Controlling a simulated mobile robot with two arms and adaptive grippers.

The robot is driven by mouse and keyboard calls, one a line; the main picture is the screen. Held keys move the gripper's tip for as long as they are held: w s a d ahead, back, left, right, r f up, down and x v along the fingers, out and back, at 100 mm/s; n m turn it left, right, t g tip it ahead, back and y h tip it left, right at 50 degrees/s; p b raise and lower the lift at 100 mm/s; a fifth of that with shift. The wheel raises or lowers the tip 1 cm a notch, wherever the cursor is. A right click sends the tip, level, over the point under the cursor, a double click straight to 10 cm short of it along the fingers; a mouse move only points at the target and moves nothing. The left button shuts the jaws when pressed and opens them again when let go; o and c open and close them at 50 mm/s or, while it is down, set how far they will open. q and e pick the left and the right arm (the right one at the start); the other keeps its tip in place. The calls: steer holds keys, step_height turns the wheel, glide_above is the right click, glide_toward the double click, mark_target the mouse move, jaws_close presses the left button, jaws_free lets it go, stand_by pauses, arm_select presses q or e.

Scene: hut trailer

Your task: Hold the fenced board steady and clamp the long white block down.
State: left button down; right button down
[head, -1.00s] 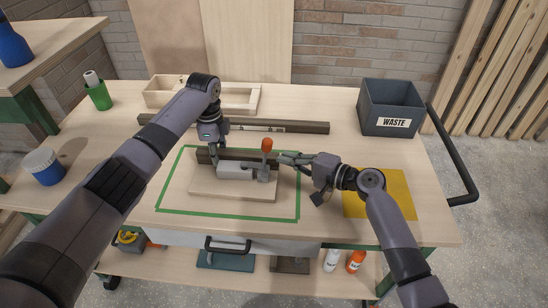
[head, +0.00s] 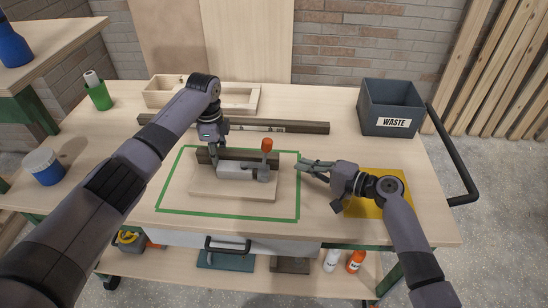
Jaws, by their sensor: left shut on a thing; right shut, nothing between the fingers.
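The light wooden board (head: 232,191) with a dark brown fence (head: 245,155) along its back lies inside the green tape outline. The long white block (head: 235,171), greyish here, lies on the board in front of the fence. A toggle clamp (head: 263,174) stands at the block's right end, its orange handle (head: 267,145) upright. The clamp's grey arm reaches left over the block; I cannot tell whether it presses on it. My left gripper (head: 214,157) is shut on the fence near its left end, fingertips partly hidden. My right gripper (head: 301,166) is shut and empty, right of the clamp and apart from it.
A dark bar (head: 290,127) lies behind the board, with a wooden tray (head: 240,100) further back. A grey waste bin (head: 391,108) stands at the back right. A yellow mat (head: 365,207) lies under my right arm. A green cup (head: 99,97) stands at the left.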

steer(key=shift+d+f, duration=0.1)
steer(key=shift+d, duration=0.15)
arm_select(q)
steer(key=c, duration=1.3)
jaws_free()
